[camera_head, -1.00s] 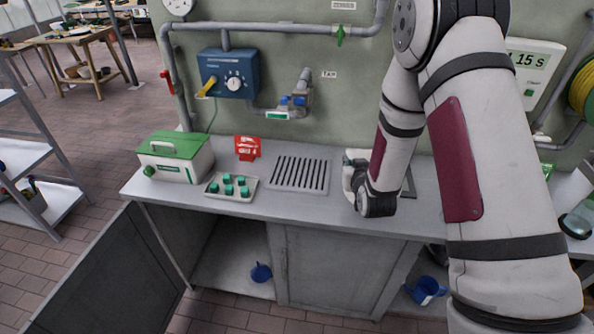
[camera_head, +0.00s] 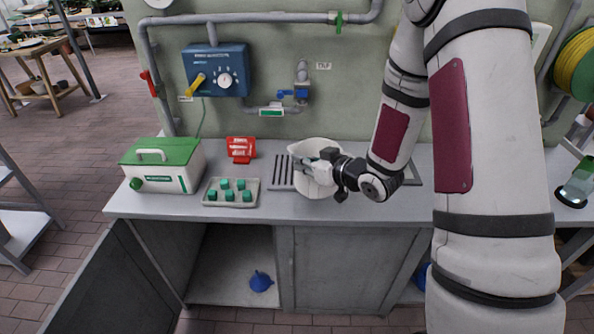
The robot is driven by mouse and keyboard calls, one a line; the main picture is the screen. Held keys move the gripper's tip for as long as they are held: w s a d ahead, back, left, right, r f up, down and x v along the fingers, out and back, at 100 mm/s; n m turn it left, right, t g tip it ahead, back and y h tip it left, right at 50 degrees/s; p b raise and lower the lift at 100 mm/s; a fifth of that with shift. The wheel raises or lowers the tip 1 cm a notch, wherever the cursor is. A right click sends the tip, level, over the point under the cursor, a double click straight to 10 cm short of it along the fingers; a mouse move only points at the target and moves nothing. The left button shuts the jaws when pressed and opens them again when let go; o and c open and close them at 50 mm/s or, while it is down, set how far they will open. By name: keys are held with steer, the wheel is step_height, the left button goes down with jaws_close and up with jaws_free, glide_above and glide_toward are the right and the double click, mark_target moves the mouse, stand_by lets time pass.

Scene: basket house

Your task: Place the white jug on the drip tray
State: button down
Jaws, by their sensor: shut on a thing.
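The white jug (camera_head: 318,189) is in the head view, at the middle of the bench and in front of the slotted drip tray (camera_head: 281,172). It covers much of the tray's right side. My gripper (camera_head: 314,168) comes from the right and is shut on the jug near its upper part. The jug looks about upright. I cannot tell whether its base touches the tray or hangs above it.
Left of the tray are a small tray of green cubes (camera_head: 231,193), a red sign (camera_head: 241,149) and a white box with a green lid (camera_head: 164,166). The tap (camera_head: 301,88) is on the wall behind. A blue funnel (camera_head: 260,281) lies in the open cupboard below.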

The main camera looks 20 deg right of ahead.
steer(key=w+f, duration=0.3)
steer(key=w, duration=0.4)
steer(key=w+f+n+y, duration=0.1)
steer(key=w+f, duration=0.2)
steer(key=w, duration=0.4)
steer(key=shift+w+d+n+g+b, duration=0.15)
steer(key=shift+w+n+g+b, duration=0.15)
steer(key=shift+g+b, duration=0.1)
steer(key=c, duration=1.8)
jaws_free()
steer(key=shift+f, duration=0.1)
